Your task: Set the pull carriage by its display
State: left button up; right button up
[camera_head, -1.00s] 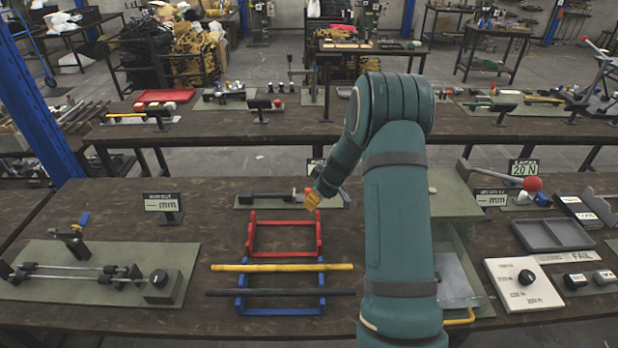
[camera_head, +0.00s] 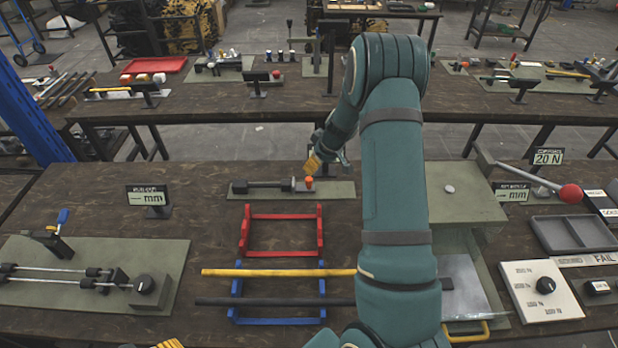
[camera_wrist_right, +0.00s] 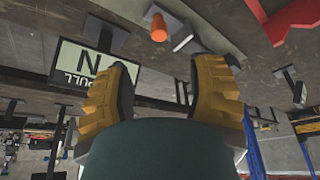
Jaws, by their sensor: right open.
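The pull fixture is a dark rod with a grey block and an orange knob (camera_head: 309,183) on a green plate (camera_head: 342,192) at the back middle of the bench. My right gripper (camera_head: 313,164) is just behind and above the knob in the head view. In the right wrist view its fingers (camera_wrist_right: 166,85) are spread and empty, with the orange knob (camera_wrist_right: 158,27) beyond the gap. The pull display (camera_wrist_right: 82,72) shows upside down there with an N; I read no number, and a finger partly covers it. Only yellow tips of my left gripper (camera_head: 168,344) show at the bottom edge.
A red rack (camera_head: 281,216) and a blue rack (camera_head: 236,292) stand in front of the fixture; a yellow bar (camera_head: 280,272) and a black bar (camera_head: 270,301) lie across the blue one. A red-balled lever (camera_head: 570,193) is at right. A display (camera_head: 148,195) stands at left.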

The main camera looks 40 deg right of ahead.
aim_at(309, 179)
jog(key=x, duration=1.1)
jog(key=shift+f, duration=0.15)
grip_shut()
